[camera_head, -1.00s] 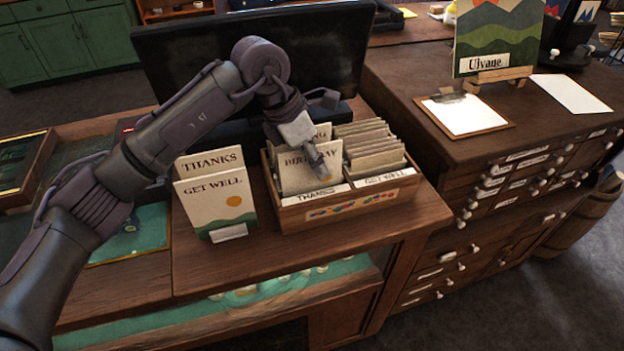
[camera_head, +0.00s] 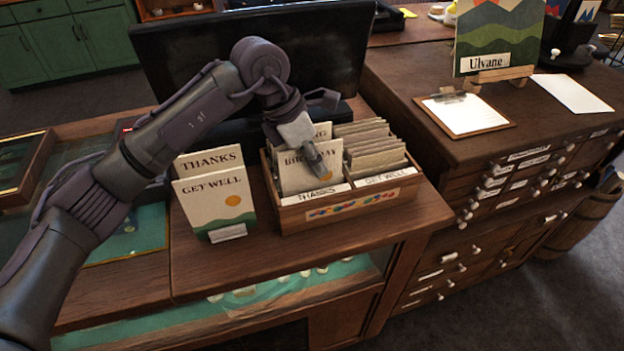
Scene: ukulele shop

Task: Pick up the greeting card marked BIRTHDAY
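The BIRTHDAY card (camera_head: 297,181) is a cream card with an orange dot, upright at the front of the left compartment of a wooden card box (camera_head: 345,208). That compartment's label reads THANKS. My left gripper (camera_head: 319,168) is over the card's upper right part and covers some of its lettering. I cannot tell whether it touches the card, or whether its fingers are open or shut. Another card stands behind, its lettering mostly hidden. My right gripper is not in view.
THANKS (camera_head: 207,160) and GET WELL (camera_head: 215,203) cards stand in a holder left of the box. The box's right compartment holds several cards (camera_head: 372,147). A dark monitor (camera_head: 190,60) stands behind. A clipboard (camera_head: 463,114) lies on the right cabinet. Bare wood (camera_head: 280,255) lies in front.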

